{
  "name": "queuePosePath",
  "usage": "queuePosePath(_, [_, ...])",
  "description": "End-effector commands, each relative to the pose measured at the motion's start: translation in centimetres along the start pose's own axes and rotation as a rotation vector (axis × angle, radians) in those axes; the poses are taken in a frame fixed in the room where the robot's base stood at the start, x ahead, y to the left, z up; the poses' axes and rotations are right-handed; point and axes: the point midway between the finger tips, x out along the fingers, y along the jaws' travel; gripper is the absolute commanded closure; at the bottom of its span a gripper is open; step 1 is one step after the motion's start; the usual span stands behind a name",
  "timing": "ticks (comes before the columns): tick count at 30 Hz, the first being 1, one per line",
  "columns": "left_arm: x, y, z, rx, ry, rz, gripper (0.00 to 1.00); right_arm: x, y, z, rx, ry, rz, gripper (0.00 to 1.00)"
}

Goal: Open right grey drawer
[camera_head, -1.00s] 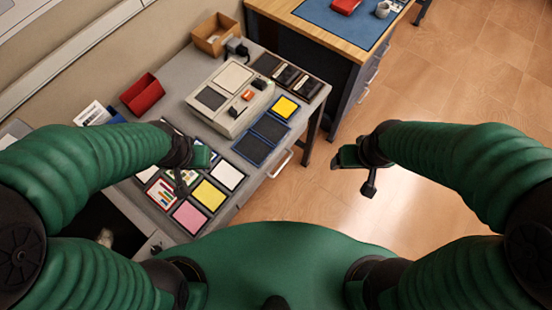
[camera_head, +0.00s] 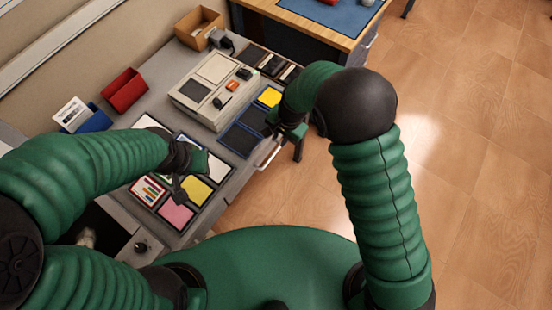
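The right grey drawer is in the right side of the grey desk (camera_head: 222,208). Its pale bar handle (camera_head: 268,154) shows just past the desk edge, and the drawer looks shut. My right gripper (camera_head: 285,134) is at that edge, close beside the handle's upper end. Its fingers look apart with nothing between them; I cannot tell whether they touch the handle. The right forearm hides part of the desk's far right. My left gripper (camera_head: 188,176) is over the coloured cards on the desk, its fingers apart and empty.
A beige console (camera_head: 213,88), a red holder (camera_head: 124,91), a blue card holder (camera_head: 94,120) and a wooden box (camera_head: 198,27) stand on the desk. A wood-topped bench (camera_head: 335,38) is behind. The floor on the right is clear.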

Motion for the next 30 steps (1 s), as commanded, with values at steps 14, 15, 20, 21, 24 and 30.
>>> queuePosePath(14, [-0.1, 0.0, 0.0, -0.001, 0.001, 0.000, 0.64, 11.0, 0.3, -0.1, -0.002, -0.001, 0.003, 0.80])
queuePosePath(15, [-0.1, 0.0, 0.0, 0.000, 0.000, 0.000, 0.64, 11.9, 0.2, -0.1, -0.002, -0.002, 0.002, 0.80])
queuePosePath(20, [-0.1, 0.0, 0.0, 0.000, 0.001, 0.000, 0.64, 14.9, 0.2, -0.1, -0.004, 0.000, 0.001, 0.80])
queuePosePath(21, [-0.1, 0.0, 0.0, 0.000, 0.000, 0.000, 0.64, 15.4, 0.1, -0.1, -0.004, 0.001, 0.001, 0.80])
queuePosePath(24, [-0.1, 0.0, 0.0, 0.000, 0.000, 0.000, 0.64, 16.1, 0.1, -0.1, -0.004, 0.001, 0.000, 0.80])
queuePosePath(30, [-0.1, 0.0, 0.0, 0.000, 0.000, 0.000, 0.64, 16.3, 0.1, -0.1, -0.004, 0.001, -0.001, 0.80])
